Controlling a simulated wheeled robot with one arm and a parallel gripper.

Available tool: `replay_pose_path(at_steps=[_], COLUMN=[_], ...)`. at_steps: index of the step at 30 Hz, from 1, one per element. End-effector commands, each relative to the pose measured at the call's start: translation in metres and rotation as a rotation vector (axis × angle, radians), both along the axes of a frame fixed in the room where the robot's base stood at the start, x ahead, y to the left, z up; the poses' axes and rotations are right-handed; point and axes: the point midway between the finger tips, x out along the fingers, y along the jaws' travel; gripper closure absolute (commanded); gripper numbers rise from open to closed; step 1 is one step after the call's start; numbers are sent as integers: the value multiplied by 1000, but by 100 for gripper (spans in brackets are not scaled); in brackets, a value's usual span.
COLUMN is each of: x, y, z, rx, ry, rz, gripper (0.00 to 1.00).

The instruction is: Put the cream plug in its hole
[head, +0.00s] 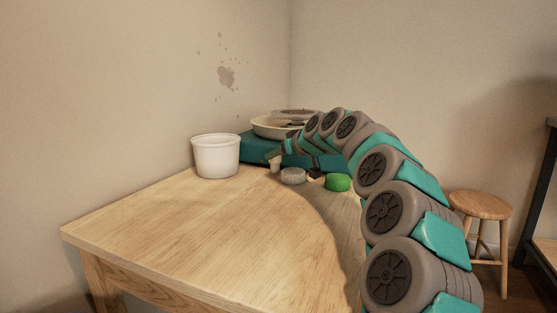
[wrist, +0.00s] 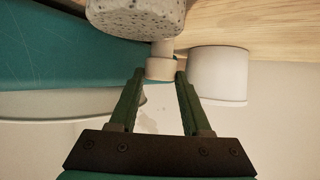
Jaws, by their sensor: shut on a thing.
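The cream plug (wrist: 160,68) is between the fingertips of my gripper (wrist: 160,76) in the wrist view, with a narrower stem pointing away from the gripper. My gripper is shut on it. In the head view the plug (head: 275,166) is small and pale, at the front of the teal block (head: 255,147), just left of the grey speckled piece. My gripper (head: 275,157) is partly hidden behind my arm there. I cannot tell whether the plug touches the table. The hole is not visible in either view.
A white tub (head: 216,157) stands left of the plug. The grey speckled piece (head: 293,176), a dark piece (head: 316,175) and a green piece (head: 338,182) lie to the right. A cream basin (head: 266,129) is on the block. The table's front left is clear.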

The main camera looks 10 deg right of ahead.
Motion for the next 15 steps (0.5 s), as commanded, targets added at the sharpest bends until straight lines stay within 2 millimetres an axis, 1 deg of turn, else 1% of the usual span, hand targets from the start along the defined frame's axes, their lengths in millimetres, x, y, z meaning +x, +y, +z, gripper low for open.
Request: replay_pose_path(at_steps=[1,3,10,14,15], x=[-1,0,0,0,0], y=[1,0,0,0,0], z=[-8,-13,-12,-16,-15], rx=[2,1,0,0,0], ry=[4,3,2,2,2], rz=[2,1,1,1,1], gripper=[100,100,100,100,49])
